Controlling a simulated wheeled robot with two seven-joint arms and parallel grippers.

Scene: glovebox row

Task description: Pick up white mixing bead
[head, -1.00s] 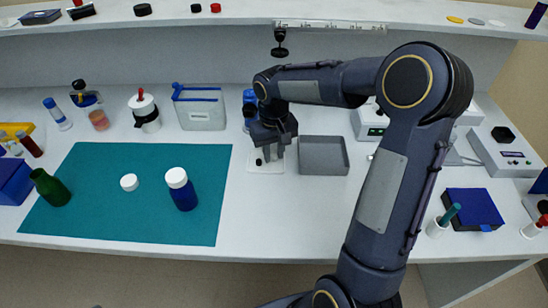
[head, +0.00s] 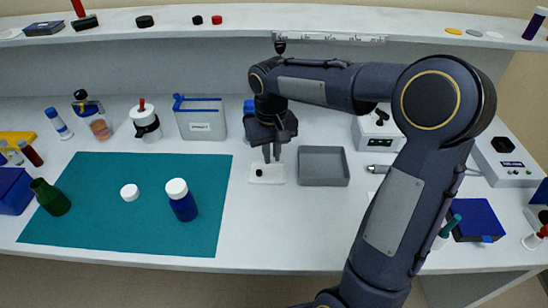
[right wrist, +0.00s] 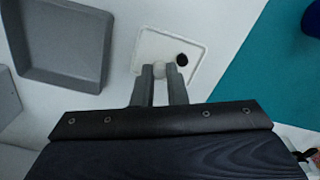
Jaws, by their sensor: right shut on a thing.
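The white mixing bead (right wrist: 160,70) shows between my right gripper's fingertips in the right wrist view. My right gripper (head: 271,154) is shut on it, just above a small white tray (head: 274,180). In the head view the fingers hide the bead. A small black bead (head: 259,173) lies on the tray; it also shows in the right wrist view (right wrist: 182,59), just past the fingertips. My left gripper is not in view.
A grey open tray (head: 323,181) stands right of the white tray. A teal mat (head: 110,225) at left carries a blue bottle (head: 182,205), a white cap (head: 129,192) and a green bottle (head: 50,199). A clear bin (head: 200,126) stands behind. The shelf edge (head: 130,32) runs above.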

